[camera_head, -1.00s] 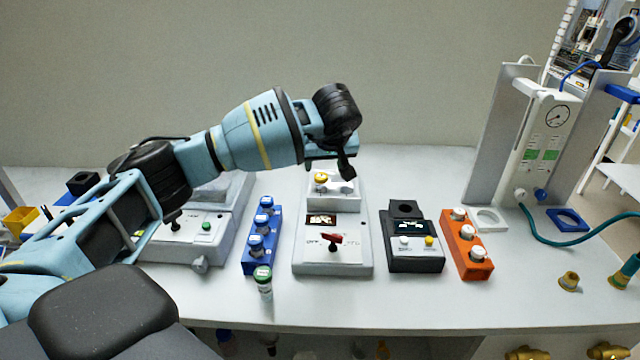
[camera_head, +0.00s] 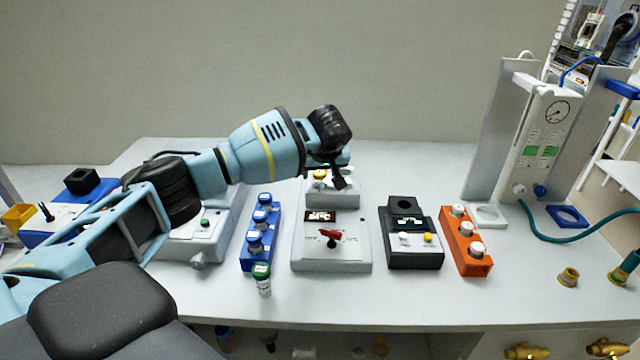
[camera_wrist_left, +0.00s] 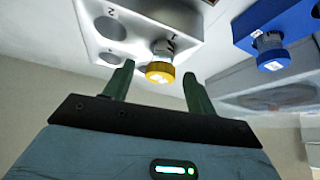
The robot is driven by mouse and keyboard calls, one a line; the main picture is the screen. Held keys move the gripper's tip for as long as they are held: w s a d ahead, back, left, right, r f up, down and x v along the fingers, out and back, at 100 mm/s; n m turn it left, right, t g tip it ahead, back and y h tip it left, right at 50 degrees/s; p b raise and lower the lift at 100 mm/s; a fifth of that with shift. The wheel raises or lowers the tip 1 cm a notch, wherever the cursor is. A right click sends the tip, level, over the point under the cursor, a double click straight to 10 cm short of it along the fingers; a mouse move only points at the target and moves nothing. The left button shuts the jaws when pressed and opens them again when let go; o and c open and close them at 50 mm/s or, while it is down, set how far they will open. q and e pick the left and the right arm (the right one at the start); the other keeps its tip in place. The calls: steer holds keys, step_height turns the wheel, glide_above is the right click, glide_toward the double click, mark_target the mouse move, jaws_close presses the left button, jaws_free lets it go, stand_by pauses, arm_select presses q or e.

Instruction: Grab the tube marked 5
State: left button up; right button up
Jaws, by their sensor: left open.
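A yellow-capped tube (camera_head: 320,175) stands in the raised rear block of the grey-white device (camera_head: 331,255). In the left wrist view the yellow cap (camera_wrist_left: 160,73) carries a mark too small to read, and the block (camera_wrist_left: 140,18) shows holes, one numbered 2. My left gripper (camera_head: 342,182) is just above and beside this tube. In its wrist view, the open left gripper (camera_wrist_left: 158,68) has a dark green finger on each side of the cap, apart from it. I cannot make out which tube is marked 5. My right gripper is out of view.
Left of the device is a blue rack (camera_head: 247,262) with blue-capped tubes and a green-capped tube (camera_head: 262,280) in front. Right are a black device (camera_head: 412,258) and an orange rack (camera_head: 474,268) with white-capped tubes.

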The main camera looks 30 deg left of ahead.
arm_select(q)
steer(key=c, duration=1.1)
steer(key=shift+r, duration=0.1)
step_height(320, 180, up, 10)
steer(key=shift+f, duration=0.1)
